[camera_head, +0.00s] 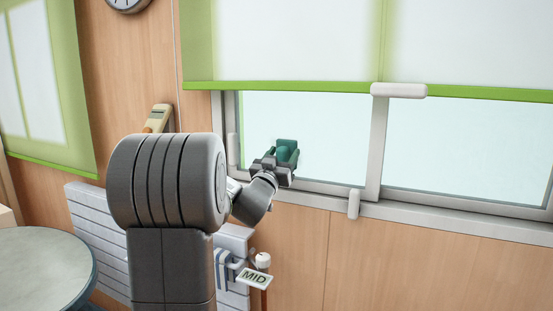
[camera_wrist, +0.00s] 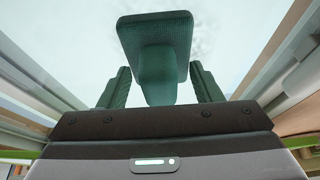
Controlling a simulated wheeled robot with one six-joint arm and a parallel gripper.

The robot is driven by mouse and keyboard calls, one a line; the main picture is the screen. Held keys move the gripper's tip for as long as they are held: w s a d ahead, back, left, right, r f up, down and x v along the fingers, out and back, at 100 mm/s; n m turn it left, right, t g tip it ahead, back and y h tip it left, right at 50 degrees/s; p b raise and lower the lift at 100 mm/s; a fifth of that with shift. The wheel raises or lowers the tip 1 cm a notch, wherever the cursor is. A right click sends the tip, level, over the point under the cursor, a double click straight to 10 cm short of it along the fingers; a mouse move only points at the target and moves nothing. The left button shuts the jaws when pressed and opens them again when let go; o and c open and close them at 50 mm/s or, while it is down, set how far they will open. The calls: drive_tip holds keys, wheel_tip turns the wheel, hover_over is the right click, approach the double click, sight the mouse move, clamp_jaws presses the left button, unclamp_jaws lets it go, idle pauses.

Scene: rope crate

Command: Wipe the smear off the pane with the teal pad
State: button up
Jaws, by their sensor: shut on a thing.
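The teal pad (camera_head: 287,146) is in front of the left window pane (camera_head: 330,130) in the head view. In the wrist view the pad (camera_wrist: 155,32) has a flat rectangular head and a thick handle. My gripper (camera_head: 278,164) is shut on the pad's handle; in the wrist view its fingers (camera_wrist: 157,88) stand on both sides of it. The pad is at or very near the pane; I cannot tell if it touches. A faint grey smear (camera_wrist: 203,38) shows on the pane just right of the pad's head in the wrist view. I cannot make it out in the head view.
A green-edged blind (camera_head: 300,45) covers the upper window. White handles (camera_head: 399,90) (camera_head: 353,204) sit on the frame. A radiator (camera_head: 95,235) with a valve and a "MID" tag (camera_head: 254,278) is below left. A round table (camera_head: 45,265) stands at lower left.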

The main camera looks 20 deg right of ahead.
drive_tip(key=shift+s+d, duration=0.55)
drive_tip(key=shift+s, duration=0.1)
drive_tip(key=shift+b, duration=0.3)
drive_tip(key=shift+s+a, duration=0.5)
drive_tip(key=shift+a, duration=0.05)
drive_tip(key=s+a+b, duration=0.1)
drive_tip(key=s+a, duration=0.2)
drive_tip(key=shift+s+a, duration=0.1)
drive_tip(key=shift+a, duration=0.3)
drive_tip(key=shift+f, duration=0.1)
